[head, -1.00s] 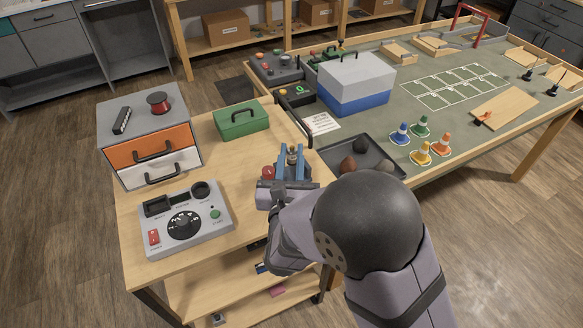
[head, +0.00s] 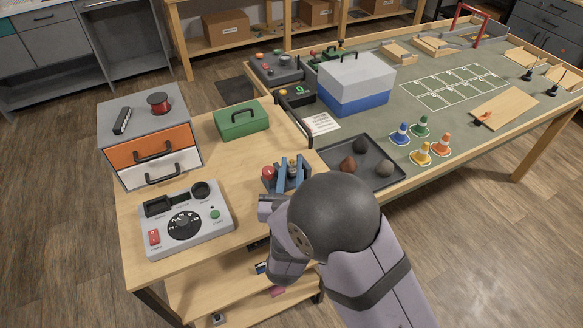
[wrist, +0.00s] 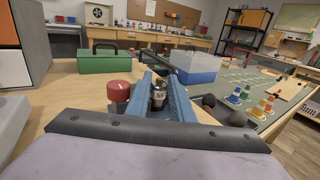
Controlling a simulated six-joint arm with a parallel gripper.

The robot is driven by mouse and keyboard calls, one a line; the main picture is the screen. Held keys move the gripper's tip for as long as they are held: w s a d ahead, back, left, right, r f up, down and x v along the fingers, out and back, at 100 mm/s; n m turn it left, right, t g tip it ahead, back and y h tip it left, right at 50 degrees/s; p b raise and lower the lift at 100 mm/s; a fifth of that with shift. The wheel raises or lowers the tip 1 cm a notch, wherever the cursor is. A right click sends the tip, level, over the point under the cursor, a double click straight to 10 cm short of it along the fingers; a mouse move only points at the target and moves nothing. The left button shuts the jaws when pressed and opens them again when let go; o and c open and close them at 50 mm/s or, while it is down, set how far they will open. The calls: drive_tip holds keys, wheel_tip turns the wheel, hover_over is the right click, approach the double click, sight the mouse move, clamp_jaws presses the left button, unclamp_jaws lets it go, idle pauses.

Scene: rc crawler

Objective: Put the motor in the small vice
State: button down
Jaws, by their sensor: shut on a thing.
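The motor (wrist: 158,98), a small silver-and-dark cylinder with a printed label, stands upright between the two blue fingers of my gripper (wrist: 159,86). My gripper is shut on it. The motor also shows in the head view (head: 291,166). The small vice (wrist: 119,107) has a dark blue body and a red knob, which stands just left of my fingers. It sits near the right edge of the wooden bench (head: 236,160). My fingers are over the vice and hide much of it. I cannot tell whether the motor touches its jaws.
A green toolbox (head: 241,121) stands behind the vice. A grey control panel (head: 186,220) and a drawer unit (head: 152,140) are to the left. A dark tray (head: 382,152) with dark lumps lies to the right, near several cones.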

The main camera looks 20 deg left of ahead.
drive_tip(key=shift+f, duration=0.2)
drive_tip(key=c, duration=1.8)
unclamp_jaws()
drive_tip(key=shift+r, duration=0.2)
drive_tip(key=shift+r, duration=0.15)
drive_tip(key=b+v, duration=0.2)
drive_tip(key=v, duration=0.8)
drive_tip(key=shift+s, duration=0.25)
drive_tip(key=shift+b+v, duration=0.3)
drive_tip(key=shift+v, duration=0.5)
drive_tip(key=shift+w+d, duration=0.1)
drive_tip(key=shift+d, duration=0.05)
